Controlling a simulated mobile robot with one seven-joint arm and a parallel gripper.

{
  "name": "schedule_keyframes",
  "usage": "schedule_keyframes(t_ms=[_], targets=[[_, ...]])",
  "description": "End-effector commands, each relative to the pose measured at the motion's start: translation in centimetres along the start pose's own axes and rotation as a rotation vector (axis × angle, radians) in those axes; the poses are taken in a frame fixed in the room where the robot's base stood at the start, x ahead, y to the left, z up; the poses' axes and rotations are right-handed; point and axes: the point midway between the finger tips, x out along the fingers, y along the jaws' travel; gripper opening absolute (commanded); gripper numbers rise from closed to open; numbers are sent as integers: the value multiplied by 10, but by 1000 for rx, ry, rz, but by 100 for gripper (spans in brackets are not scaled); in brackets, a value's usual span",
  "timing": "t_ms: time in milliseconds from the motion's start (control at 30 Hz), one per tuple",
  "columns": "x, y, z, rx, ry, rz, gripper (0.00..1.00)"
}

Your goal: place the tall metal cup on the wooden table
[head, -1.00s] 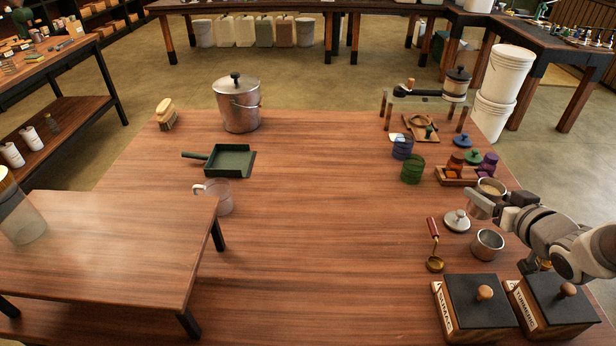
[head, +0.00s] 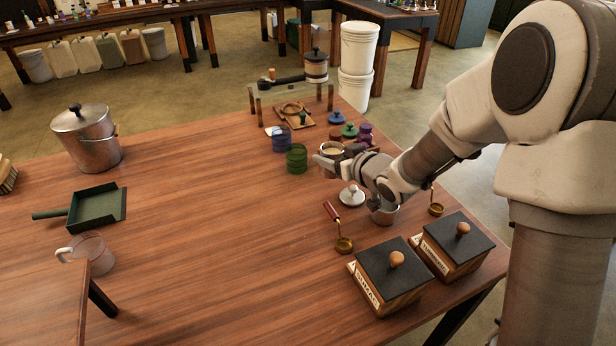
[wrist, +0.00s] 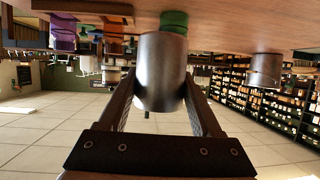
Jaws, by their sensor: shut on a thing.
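The tall metal cup (head: 331,150) has pale contents at its rim and is at the right part of the wooden table (head: 200,220), in front of the jar rack. My gripper (head: 331,162) is shut on its side. In the wrist view the grey cup (wrist: 161,72) fills the space between my two fingers (wrist: 160,95), with the tabletop (wrist: 225,20) along the top of the picture. I cannot tell whether the cup's base touches the table. The gripper partly hides the cup's lower part in the head view.
A green jar (head: 297,158) and a blue jar (head: 282,139) stand left of the cup. A metal lid (head: 351,195), a shorter metal cup (head: 383,213) and two wooden boxes (head: 392,275) lie nearer. The table's middle is clear. A lidded metal pot (head: 88,140) stands far left.

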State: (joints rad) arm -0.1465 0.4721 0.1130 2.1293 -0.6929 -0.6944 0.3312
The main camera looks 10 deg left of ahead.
Motion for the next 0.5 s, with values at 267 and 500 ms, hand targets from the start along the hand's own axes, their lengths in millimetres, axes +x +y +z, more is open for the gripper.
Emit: schedule_keyframes(t_ms=[267,500], targets=[[51,-21,11,0,0,-1,4],[62,-22,24,0,-1,1,4]])
